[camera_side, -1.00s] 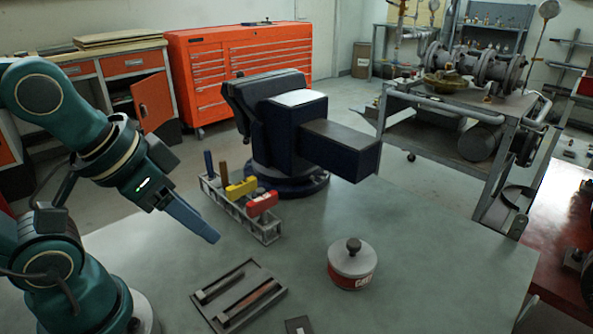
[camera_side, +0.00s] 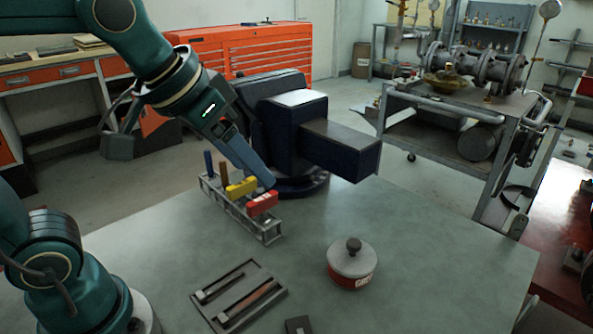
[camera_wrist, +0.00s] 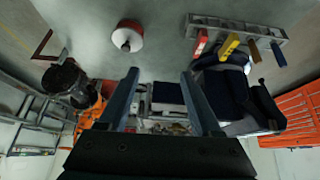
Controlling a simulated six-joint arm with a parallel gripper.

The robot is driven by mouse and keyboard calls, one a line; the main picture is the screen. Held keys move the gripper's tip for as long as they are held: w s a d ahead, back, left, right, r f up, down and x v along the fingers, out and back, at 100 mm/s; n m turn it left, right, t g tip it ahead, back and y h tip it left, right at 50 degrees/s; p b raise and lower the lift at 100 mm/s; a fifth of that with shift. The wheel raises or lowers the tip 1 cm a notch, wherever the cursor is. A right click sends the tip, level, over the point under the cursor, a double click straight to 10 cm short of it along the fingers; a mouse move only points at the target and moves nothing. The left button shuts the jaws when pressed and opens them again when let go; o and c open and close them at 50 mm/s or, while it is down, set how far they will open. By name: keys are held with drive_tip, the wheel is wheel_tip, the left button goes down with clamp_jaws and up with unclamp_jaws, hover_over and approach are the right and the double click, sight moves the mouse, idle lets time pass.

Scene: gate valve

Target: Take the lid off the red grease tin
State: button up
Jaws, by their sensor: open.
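The red grease tin (camera_side: 352,277) stands upright on the grey-green bench. Its pale grey lid (camera_side: 350,262) sits on top, with a dark round knob (camera_side: 353,244) in the middle. In the wrist view the tin (camera_wrist: 128,36) is near the top, left of centre, with its knob towards the camera. My gripper (camera_side: 262,188) is above the bench, up and to the left of the tin, and well apart from it. In the side view its tip overlaps the tool rack. In the wrist view my gripper (camera_wrist: 158,78) has its two fingers spread with nothing between them.
A rack (camera_side: 262,229) with red, yellow, brown and blue handled tools stands left of the tin. A dark vise (camera_side: 300,130) stands behind. A tray (camera_side: 240,297) with two bars lies front left. The bench right of the tin is clear.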

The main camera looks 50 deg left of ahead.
drive_tip(key=w+d+f+m+g, duration=0.15)
drive_tip(key=w+d, duration=0.25)
drive_tip(key=w, duration=0.5)
drive_tip(key=g, duration=0.2)
hover_over(354, 242)
drive_tip(key=s, duration=0.2)
drive_tip(key=shift+m+t, duration=0.25)
drive_tip(key=shift+m, duration=0.1)
drive_tip(key=x, duration=0.2)
drive_tip(key=s+x, duration=0.1)
drive_tip(key=x, duration=0.5)
drive_tip(key=shift+s+a+f, duration=0.3)
drive_tip(key=shift+s+f, duration=0.05)
drive_tip(key=shift+f, duration=0.15)
drive_tip(key=shift+d+f, duration=0.15)
drive_tip(key=shift+f, duration=0.6)
drive_tip(key=shift+x, duration=2.05)
drive_tip(key=shift+c, duration=0.2)
clamp_jaws()
